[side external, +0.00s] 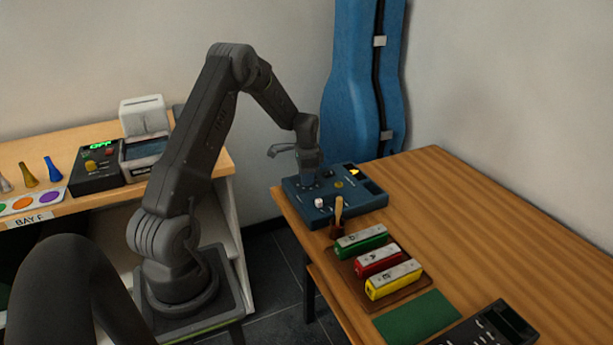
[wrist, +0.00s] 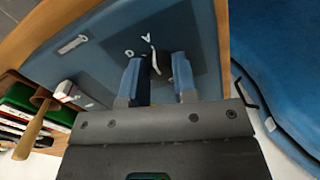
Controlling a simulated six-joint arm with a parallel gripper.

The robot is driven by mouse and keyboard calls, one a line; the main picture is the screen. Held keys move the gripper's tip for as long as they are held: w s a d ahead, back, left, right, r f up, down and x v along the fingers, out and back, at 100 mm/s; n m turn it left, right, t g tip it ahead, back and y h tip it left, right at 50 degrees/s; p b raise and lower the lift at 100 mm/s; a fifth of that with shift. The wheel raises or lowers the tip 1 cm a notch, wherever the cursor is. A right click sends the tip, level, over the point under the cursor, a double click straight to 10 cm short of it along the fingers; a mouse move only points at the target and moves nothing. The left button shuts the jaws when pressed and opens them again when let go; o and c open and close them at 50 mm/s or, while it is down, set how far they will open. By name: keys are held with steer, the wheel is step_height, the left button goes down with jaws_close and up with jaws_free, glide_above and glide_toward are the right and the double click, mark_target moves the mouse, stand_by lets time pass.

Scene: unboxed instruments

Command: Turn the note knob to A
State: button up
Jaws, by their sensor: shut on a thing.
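The blue instrument box (side external: 345,208) lies at the far left corner of the wooden table. My gripper (side external: 308,182) points down at the left part of its panel. In the wrist view, my gripper (wrist: 160,82) has its two fingers on either side of the note knob (wrist: 156,66), shut on it. Most of the knob is hidden between the fingers. A thin white mark shows at the knob, with a letter like an upside-down A (wrist: 146,38) close by and a D to its left. I cannot tell exactly which letter the mark points at.
A wooden-handled tool (side external: 339,208) and green, red and yellow blocks (side external: 378,262) stand nearer. A blue instrument case (side external: 350,95) stands behind.

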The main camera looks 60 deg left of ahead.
steer(key=o, duration=0.9)
steer(key=shift+r, duration=0.15)
steer(key=r, duration=1.3)
steer(key=shift+d+r, duration=0.25)
steer(key=shift+r, duration=0.05)
